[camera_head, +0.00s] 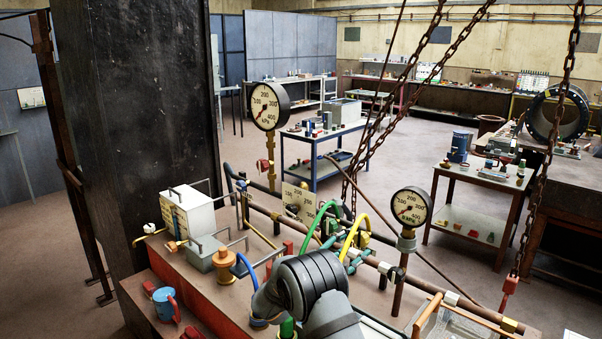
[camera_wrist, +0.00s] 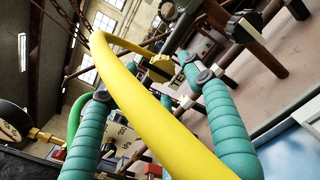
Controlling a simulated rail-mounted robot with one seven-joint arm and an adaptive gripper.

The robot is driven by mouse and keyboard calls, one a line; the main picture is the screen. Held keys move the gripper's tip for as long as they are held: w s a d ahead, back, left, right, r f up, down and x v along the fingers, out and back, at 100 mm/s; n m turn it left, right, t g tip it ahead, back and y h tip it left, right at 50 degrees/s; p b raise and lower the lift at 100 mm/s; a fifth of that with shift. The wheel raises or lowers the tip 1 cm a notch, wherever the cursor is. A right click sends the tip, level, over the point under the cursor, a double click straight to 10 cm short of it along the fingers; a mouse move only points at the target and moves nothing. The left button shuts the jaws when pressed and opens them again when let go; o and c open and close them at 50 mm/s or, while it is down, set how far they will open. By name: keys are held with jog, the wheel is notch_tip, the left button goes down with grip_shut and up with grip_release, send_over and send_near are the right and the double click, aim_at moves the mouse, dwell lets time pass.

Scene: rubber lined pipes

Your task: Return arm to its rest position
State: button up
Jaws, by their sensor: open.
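My arm (camera_head: 312,282), black and grey, reaches low over the front bench in the head view. My gripper (camera_head: 343,251) has teal ribbed fingers and is by the yellow hose (camera_head: 352,236), partly hidden by the arm. In the wrist view the fingers of my gripper (camera_wrist: 152,82) stand apart, one at left and one at right. The yellow hose (camera_wrist: 140,95) runs close to the camera across the space between them. Whether the hose touches a finger cannot be told. The gripper is open, and nothing is seen clamped in it.
A green hose (camera_head: 318,220), pipes and two pressure gauges (camera_head: 270,106) (camera_head: 411,206) crowd the bench. Rusty chains (camera_head: 420,60) hang nearby. A dark panel (camera_head: 130,120) stands at left. A blue mug (camera_head: 165,304) and a white box (camera_head: 187,213) are on the bench's left side.

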aim_at(359, 241)
jog(key=x, duration=0.5)
jog(key=shift+w+d, duration=0.1)
jog(key=shift+d, duration=0.05)
jog(key=shift+r+p, duration=0.25)
jog(key=shift+p, duration=0.6)
jog(key=shift+f+n+p, duration=0.1)
jog(key=shift+n+p, duration=0.3)
jog(key=shift+p, duration=0.05)
jog(key=shift+f, duration=0.15)
jog(key=shift+f+b, duration=0.2)
jog(key=shift+b, duration=0.55)
